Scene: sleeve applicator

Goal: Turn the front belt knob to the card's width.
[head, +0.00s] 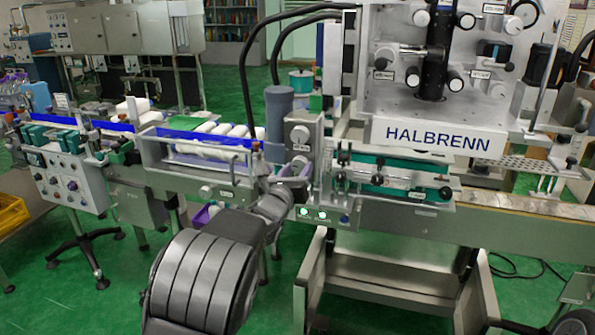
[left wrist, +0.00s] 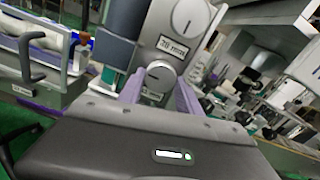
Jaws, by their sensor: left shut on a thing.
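My left gripper (head: 293,178) reaches up from below to the grey post left of the HALBRENN machine. Its purple fingers (left wrist: 158,92) stand on both sides of the lower round knob (left wrist: 160,75) and are shut on it. A short dark mark on this knob's face lies nearly level in the left wrist view. The small label below the knob is too blurred to read. An upper knob (left wrist: 189,18), which also shows in the head view (head: 300,134), sits above it with its own label and is free. My right gripper is not in view.
A blue-grey cylinder (head: 279,112) stands just left of the post. A conveyor with white bottles (head: 228,131) lies further left. A teal guide unit (head: 385,180) with black knobs lies right of the post. Green floor (head: 60,300) is open at lower left.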

